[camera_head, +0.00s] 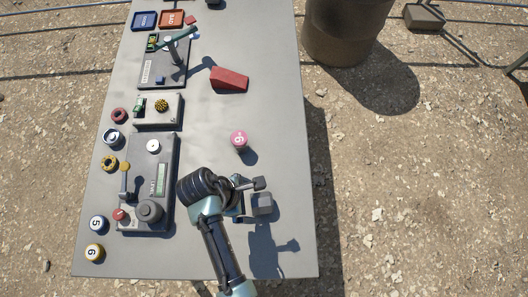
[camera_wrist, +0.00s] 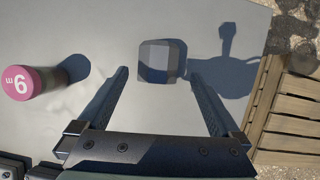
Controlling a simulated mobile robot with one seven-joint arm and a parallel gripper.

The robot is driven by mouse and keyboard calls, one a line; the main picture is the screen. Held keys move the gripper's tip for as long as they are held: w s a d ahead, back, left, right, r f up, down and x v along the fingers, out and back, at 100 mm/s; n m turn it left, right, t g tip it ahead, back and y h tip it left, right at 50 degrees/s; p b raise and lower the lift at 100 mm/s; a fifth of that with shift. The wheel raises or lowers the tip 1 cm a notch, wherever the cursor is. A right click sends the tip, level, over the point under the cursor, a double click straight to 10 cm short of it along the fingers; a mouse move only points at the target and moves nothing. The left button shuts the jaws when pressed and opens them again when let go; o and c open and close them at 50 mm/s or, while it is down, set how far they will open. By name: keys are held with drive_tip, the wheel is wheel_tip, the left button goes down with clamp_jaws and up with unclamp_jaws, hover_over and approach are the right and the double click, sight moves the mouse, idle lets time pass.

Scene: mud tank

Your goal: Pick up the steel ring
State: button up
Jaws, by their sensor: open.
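A small grey faceted piece (camera_head: 263,203) lies on the grey table near its right edge. It also shows in the wrist view (camera_wrist: 162,61). No hole shows in it, so I cannot tell whether it is the steel ring. My gripper (camera_head: 256,196) is open and low over the table. In the wrist view its two fingers (camera_wrist: 158,76) are spread to the left and right of the piece, with nothing held. The piece sits ahead, around the level of the fingertips, with a gap on each side.
A pink-topped can (camera_head: 239,139) stands ahead of my gripper, and left in the wrist view (camera_wrist: 22,84). A red wedge (camera_head: 229,79) lies farther up. Devices (camera_head: 150,180), numbered cans and a red ring (camera_head: 119,115) line the left side. The table (camera_head: 285,120) is clear along its right edge.

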sight(260, 202)
drive_tip(key=shift+w+p+x, duration=0.2)
drive_tip(key=shift+p+x, duration=0.3)
drive_tip(key=shift+x, duration=2.3)
drive_tip(key=shift+d+r, duration=0.1)
drive_tip(key=shift+d, duration=0.1)
drive_tip(key=shift+c, duration=0.2)
clamp_jaws()
drive_tip(key=shift+r, duration=0.1)
